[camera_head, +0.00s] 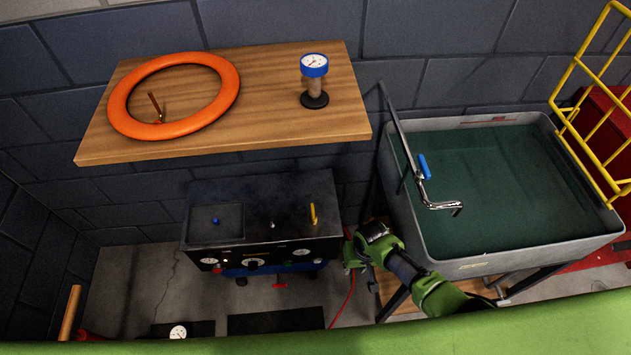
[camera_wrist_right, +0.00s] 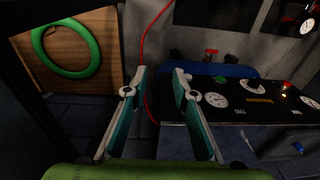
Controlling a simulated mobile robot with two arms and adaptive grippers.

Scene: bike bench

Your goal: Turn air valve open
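A small red handle (camera_head: 279,286), which looks like the air valve, sits low at the front of the dark compressor box (camera_head: 200,243). In the right wrist view a red handle (camera_wrist_right: 211,52) stands at the blue tank (camera_wrist_right: 228,71), beyond the gauge panel (camera_wrist_right: 262,104). My right gripper (camera_head: 356,249) is just right of the box in the head view, apart from the red handle. In the wrist view my right gripper (camera_wrist_right: 162,75) has its two fingers apart with nothing between them. My left gripper is not in view.
A red hose (camera_head: 345,305) runs down beside the box and behind my fingers. A grey sink (camera_head: 398,200) stands to the right. A yellow lever (camera_head: 313,214) stands on the box.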

